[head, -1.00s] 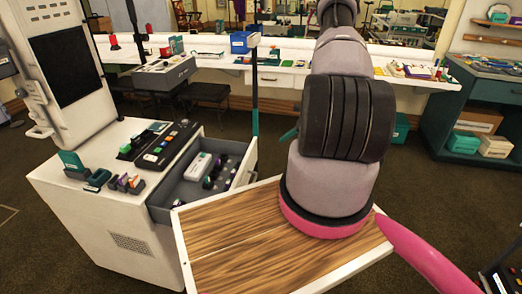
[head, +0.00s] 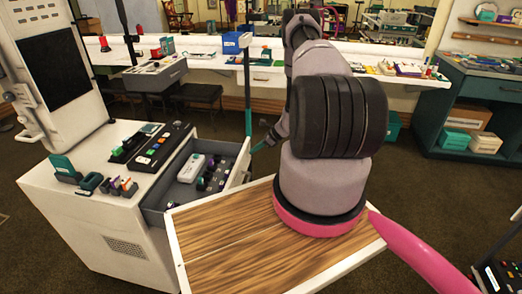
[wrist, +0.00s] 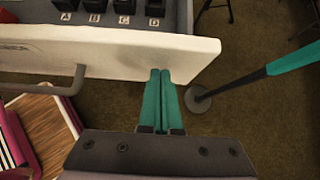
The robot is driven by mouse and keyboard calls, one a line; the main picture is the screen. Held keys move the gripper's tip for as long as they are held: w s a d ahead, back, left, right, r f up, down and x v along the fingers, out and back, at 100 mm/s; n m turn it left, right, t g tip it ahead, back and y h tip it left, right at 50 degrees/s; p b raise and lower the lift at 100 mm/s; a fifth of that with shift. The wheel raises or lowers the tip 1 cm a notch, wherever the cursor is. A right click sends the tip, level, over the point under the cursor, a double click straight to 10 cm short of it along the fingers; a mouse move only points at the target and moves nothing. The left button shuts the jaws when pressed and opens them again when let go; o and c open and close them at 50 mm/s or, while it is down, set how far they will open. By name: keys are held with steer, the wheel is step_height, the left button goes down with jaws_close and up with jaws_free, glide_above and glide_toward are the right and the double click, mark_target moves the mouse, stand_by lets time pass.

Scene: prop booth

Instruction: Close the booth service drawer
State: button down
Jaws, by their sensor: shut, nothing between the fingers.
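The booth service drawer (head: 178,192) stands open from the side of the white booth cabinet (head: 85,215) in the head view. A white case and several small dark items lie in it. In the wrist view its white front panel (wrist: 110,52) crosses the top, with a bar handle (wrist: 75,80) at left. My gripper (head: 262,145) is at the outer side of the front panel. In the wrist view my gripper's teal fingers (wrist: 160,75) are together and empty, with tips at the panel's right part, right of the handle. I cannot tell whether they touch it.
A thin stand with a teal lower pole (wrist: 290,62) and round foot (wrist: 198,98) stands just right of my fingers. A control panel (head: 152,147) and small items sit on the cabinet top. A long white counter (head: 275,78) runs behind.

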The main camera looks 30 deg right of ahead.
steer(key=shift+w+a, duration=0.1)
steer(key=shift+a, duration=0.05)
steer(key=w+a, duration=0.5)
steer(key=a, duration=0.2)
steer(key=w+a, duration=0.6)
steer(key=a, duration=0.1)
steer(key=w+a, duration=0.5)
steer(key=a, duration=0.2)
steer(key=shift+w+a, duration=0.1)
steer(key=shift+w, duration=0.15)
steer(key=shift+w+a+r, duration=0.1)
steer(key=shift+w+a, duration=0.1)
steer(key=shift+a, duration=0.05)
